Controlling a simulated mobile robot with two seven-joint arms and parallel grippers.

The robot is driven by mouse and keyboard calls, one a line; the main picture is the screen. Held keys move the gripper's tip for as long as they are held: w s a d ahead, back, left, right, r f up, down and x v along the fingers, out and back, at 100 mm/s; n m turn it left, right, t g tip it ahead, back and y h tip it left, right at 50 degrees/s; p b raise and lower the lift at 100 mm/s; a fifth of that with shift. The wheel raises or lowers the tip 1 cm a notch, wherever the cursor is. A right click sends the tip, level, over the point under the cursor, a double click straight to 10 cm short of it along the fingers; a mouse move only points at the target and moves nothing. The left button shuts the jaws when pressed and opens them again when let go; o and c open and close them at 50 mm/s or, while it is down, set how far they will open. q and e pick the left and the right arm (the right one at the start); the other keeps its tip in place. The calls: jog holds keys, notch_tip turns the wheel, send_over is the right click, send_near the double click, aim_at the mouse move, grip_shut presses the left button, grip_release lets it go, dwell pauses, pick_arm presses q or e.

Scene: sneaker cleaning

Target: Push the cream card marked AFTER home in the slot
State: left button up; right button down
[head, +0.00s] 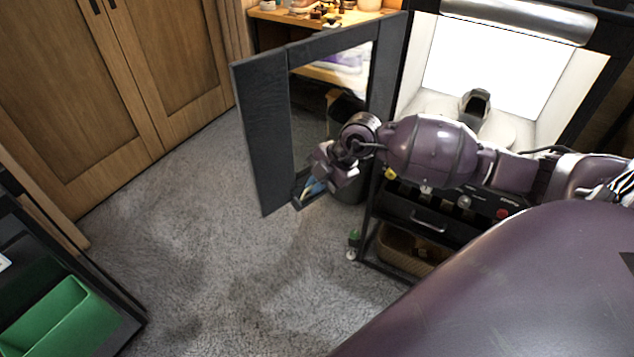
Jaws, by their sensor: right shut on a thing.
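My right gripper (318,181) reaches in from the right, in front of the dark framed door panel (262,140). It points down and left, near the panel's lower edge. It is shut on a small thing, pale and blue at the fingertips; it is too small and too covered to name. I cannot make out a cream card marked AFTER or its lettering. I cannot make out a slot either. My left gripper is not in view.
A lit white photo box with a dark sneaker (474,104) on a round stand (497,133) is behind my right arm. Below it are a drawer (417,220) and a wicker basket (402,252). A green bin (62,318) is at lower left. The grey carpet (215,270) is clear.

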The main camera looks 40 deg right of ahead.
jog(key=shift+f, duration=0.1)
jog(key=c, duration=1.2)
grip_release()
jog(key=p+v, duration=0.2)
jog(key=v, duration=0.8)
jog(key=shift+s+d+r, duration=0.1)
jog(key=shift+d+r, duration=0.05)
jog(key=shift+r, duration=0.25)
